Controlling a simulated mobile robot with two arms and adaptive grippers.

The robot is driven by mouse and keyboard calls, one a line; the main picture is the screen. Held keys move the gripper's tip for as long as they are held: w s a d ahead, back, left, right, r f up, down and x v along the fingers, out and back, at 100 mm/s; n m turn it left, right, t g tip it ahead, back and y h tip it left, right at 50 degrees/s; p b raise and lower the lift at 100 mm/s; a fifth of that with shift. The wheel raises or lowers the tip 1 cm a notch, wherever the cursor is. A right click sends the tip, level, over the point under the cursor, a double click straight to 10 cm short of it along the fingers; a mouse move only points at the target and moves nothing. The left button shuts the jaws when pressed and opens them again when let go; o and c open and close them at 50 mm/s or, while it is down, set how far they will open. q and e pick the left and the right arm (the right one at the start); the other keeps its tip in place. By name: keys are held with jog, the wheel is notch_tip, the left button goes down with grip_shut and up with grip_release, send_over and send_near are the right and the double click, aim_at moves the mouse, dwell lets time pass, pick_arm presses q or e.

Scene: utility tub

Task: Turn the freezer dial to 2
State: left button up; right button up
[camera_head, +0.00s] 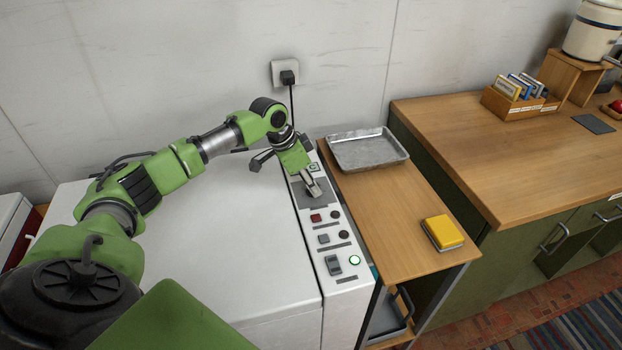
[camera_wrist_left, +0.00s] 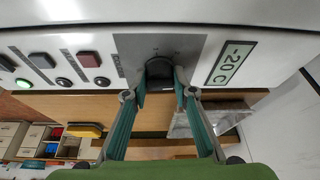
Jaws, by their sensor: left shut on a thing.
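The freezer (camera_head: 215,235) is a large white chest with a narrow control panel along its right side. In the head view my left gripper (camera_head: 313,189) is at the panel's far part and hides most of the dial. My right gripper is not in view.
The panel holds a "-20 C" label (camera_wrist_left: 231,62), a red button (camera_head: 316,218), other buttons and a green-lit switch (camera_head: 354,260). A metal tray (camera_head: 367,150) and yellow sponge (camera_head: 443,232) lie on the narrow wooden top beside it. A socket (camera_head: 286,73) is behind.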

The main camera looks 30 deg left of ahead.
pick_arm(q)
jog(key=n+y+p, duration=0.1)
jog(key=n+p, duration=0.1)
jog(key=p, duration=0.1)
jog(key=n+p, duration=0.2)
jog(key=p, duration=0.2)
jog(key=n+y+p, duration=0.1)
jog(key=n+p, duration=0.2)
jog(key=p, duration=0.1)
jog(key=shift+d+r+t+y, duration=0.25)
jog(key=shift+r+t+y, duration=0.05)
jog(key=shift+t, duration=0.1)
jog(key=shift+f+n+y+p, duration=0.2)
jog(key=shift+n+y+p, duration=0.2)
jog(key=shift+n+p, duration=0.6)
jog(key=o, duration=1.1)
jog(key=v, duration=1.2)
